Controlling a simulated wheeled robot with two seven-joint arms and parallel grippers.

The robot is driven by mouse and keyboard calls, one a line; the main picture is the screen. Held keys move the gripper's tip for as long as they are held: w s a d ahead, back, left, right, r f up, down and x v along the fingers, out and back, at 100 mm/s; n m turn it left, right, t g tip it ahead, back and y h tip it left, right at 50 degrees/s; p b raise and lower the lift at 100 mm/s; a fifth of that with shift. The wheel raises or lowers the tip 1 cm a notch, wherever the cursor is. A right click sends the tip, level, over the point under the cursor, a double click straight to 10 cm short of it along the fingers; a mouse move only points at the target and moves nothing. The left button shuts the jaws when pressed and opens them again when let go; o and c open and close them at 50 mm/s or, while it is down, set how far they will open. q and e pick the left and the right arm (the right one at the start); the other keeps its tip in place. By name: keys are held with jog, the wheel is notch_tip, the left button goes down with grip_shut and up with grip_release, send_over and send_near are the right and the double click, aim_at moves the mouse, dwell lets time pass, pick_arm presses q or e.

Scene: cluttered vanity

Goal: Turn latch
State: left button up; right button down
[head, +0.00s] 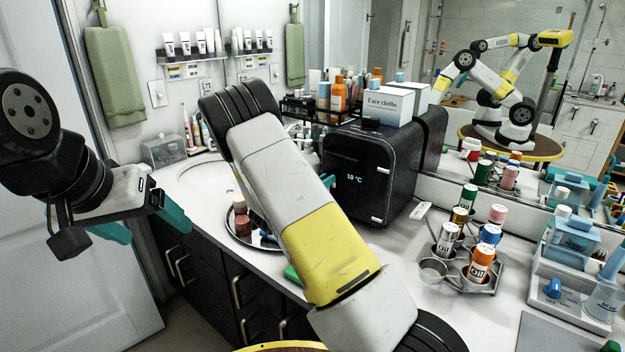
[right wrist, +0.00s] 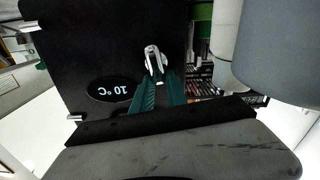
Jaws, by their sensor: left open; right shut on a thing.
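The black box (head: 372,170) with a "10 °C" display stands on the counter, and its front fills much of the right wrist view (right wrist: 85,45). A small silver latch (right wrist: 154,60) sticks out of that front, pointing roughly upright in the right wrist view. My right gripper (right wrist: 157,84) has its teal fingers closed together on the latch. In the head view my right arm hides the latch and most of this gripper; only a teal bit shows at the box's left side. My left gripper (head: 140,225) is open and empty, in front of the counter's left end.
A face cloths box (head: 389,105) sits on top of the black box. A round mirrored tray (head: 240,240) with small bottles lies left of my right arm. A metal holder (head: 435,272) with several cans stands at right. A clear box (head: 164,150) stands at the back left.

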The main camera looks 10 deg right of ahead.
jog(key=shift+w+a+f+n, duration=0.15)
jog(key=shift+f+n, duration=0.05)
jog(key=shift+n, duration=1)
jog(key=c, duration=1.3)
grip_release()
jog(key=shift+r, duration=0.1)
